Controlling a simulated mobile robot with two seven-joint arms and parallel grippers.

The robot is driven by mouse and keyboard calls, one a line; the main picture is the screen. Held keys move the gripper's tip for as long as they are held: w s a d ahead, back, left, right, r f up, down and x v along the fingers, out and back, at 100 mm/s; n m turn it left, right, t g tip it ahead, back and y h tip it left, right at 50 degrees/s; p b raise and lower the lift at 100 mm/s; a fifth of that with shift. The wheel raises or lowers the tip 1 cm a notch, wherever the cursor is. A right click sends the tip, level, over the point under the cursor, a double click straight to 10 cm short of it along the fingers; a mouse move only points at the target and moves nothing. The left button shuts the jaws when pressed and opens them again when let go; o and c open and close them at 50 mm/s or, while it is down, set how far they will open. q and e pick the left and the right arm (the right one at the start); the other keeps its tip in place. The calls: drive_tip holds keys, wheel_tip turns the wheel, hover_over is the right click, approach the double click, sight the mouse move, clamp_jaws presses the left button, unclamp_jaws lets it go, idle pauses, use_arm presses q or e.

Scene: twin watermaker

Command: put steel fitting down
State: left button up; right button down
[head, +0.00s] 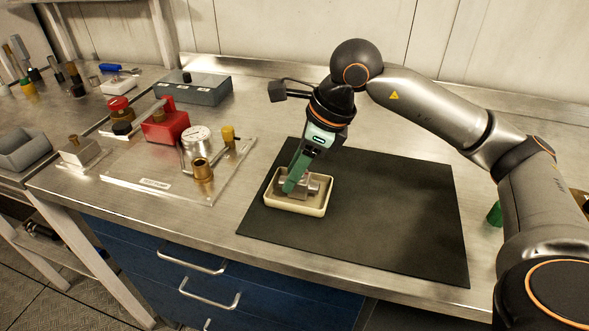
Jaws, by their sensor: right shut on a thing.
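My right gripper (292,186) comes down from above into a cream tray (296,209) that sits on the left part of a black mat (400,215). Its green fingers are shut on the grey steel fitting (316,186), which is at or just above the tray floor. I cannot tell whether the fitting touches the floor. The fingers hide part of the fitting. My left gripper is not in the picture.
Left of the mat, a clear plate (150,184) carries a red block (166,127), a round gauge and brass fittings. A grey box (193,90) stands behind. A green object (494,214) is partly hidden by my right arm. The mat's right side is clear.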

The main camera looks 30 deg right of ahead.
sight(320, 184)
drive_tip(key=shift+f, duration=0.2)
drive_tip(key=shift+c, duration=1.9)
unclamp_jaws()
drive_tip(key=shift+r, duration=0.1)
drive_tip(key=shift+d+r, duration=0.1)
drive_tip(key=shift+r, duration=0.4)
drive_tip(key=p+v, duration=0.2)
drive_tip(key=v, duration=0.9)
drive_tip(key=shift+s, duration=0.15)
drive_tip(key=shift+r, duration=0.1)
